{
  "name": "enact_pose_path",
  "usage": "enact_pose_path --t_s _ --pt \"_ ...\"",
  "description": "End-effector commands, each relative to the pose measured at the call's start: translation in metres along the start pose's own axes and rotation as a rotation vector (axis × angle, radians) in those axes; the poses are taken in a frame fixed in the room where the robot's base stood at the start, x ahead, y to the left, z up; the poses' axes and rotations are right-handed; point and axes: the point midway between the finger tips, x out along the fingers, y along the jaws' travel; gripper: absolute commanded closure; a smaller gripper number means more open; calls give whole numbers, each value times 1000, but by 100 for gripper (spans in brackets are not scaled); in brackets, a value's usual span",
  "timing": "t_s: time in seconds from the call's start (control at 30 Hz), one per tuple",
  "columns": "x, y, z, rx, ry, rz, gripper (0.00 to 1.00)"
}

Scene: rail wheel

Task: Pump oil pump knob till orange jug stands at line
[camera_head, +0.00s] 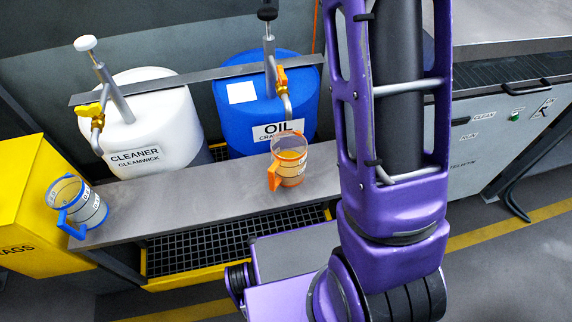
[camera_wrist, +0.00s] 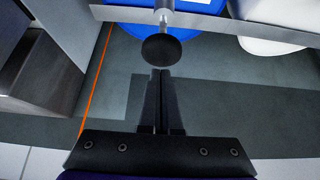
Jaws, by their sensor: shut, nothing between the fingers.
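The blue oil drum (camera_head: 245,108) bears an OIL label and a pump with a black knob (camera_head: 267,12) on its rod. My gripper is out of the head view.
A white cleaner drum (camera_head: 160,108) with a white-knobbed pump stands left of the oil drum. A blue-handled jug (camera_head: 78,205) stands at the shelf's left end, beside a yellow bin (camera_head: 35,210). A metal bar (camera_head: 190,80) crosses both drums. A grey cabinet (camera_head: 480,150) is at right.

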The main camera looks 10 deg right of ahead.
Motion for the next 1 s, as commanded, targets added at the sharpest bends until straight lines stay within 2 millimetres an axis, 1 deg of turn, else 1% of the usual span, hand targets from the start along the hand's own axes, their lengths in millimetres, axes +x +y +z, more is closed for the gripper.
enact_pose_path --t_s 0.43,0.53,1.0 --pt "0 0 0 0 0 0 100" --pt "-3 0 -2 0 1 0 100" --pt "-39 0 -27 0 2 0 100"
